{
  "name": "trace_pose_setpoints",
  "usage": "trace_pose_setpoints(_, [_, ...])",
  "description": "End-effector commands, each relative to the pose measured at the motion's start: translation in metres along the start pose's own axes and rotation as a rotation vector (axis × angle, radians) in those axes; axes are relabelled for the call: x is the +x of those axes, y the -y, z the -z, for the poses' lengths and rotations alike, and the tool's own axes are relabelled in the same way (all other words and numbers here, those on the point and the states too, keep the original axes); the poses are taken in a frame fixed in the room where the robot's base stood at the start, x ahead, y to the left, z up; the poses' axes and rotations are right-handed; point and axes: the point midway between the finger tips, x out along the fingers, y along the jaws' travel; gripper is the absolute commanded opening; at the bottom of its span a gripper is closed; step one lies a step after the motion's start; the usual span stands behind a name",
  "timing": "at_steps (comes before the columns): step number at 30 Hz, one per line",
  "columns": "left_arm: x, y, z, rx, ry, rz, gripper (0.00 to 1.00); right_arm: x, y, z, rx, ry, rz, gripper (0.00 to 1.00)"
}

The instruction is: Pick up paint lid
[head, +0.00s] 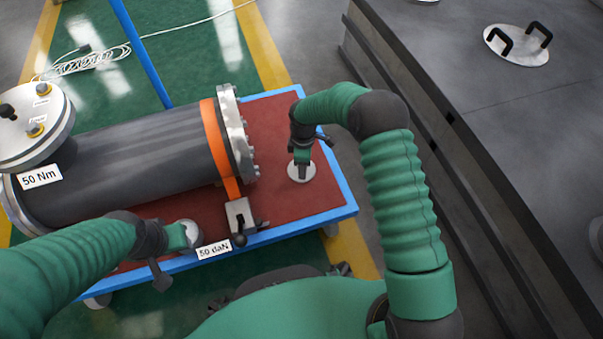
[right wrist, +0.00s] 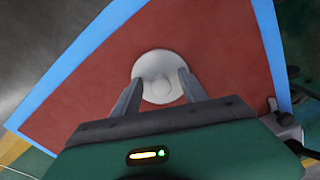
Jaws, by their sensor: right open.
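A pale round lid (head: 301,175) with a small central knob lies flat on the red top of the cart; I take it for the paint lid. It also shows in the right wrist view (right wrist: 157,62). My right gripper (head: 303,168) points down over it, open, its two fingers on either side of the knob in the wrist view. I cannot tell whether they touch the knob. My left gripper (head: 186,237) is over the cart's near edge, at another pale round piece (head: 184,226) that it partly covers. Whether its jaws are open is unclear.
A large dark flanged cylinder (head: 130,145) with an orange band lies on the blue-edged cart (head: 335,212), left of the lid. A clamp (head: 240,216) stands at the near edge. A grey bench (head: 500,120) with a two-handled plate (head: 520,50) is at right.

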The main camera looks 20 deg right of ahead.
Motion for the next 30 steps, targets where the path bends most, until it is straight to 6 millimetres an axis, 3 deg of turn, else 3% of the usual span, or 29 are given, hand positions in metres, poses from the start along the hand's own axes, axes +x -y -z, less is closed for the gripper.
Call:
trace_pose_setpoints(4, [-0.003,0.0,0.001,0.0,-0.001,0.0,0.36,-0.003,-0.001,0.0,0.0,-0.001,-0.002,0.49])
trace_pose_setpoints(15, [-0.003,0.0,0.001,0.0,-0.001,0.0,0.36,-0.003,0.0,0.0,0.001,0.0,-0.001,0.01])
trace_pose_setpoints(26, [-0.004,0.0,0.001,0.0,-0.001,0.0,0.36,-0.004,-0.001,0.0,0.001,-0.001,-0.001,0.0])
trace_pose_setpoints(30, [-0.012,0.0,0.003,0.0,-0.001,0.0,0.36,-0.014,-0.001,0.0,0.001,-0.001,-0.001,0.0])
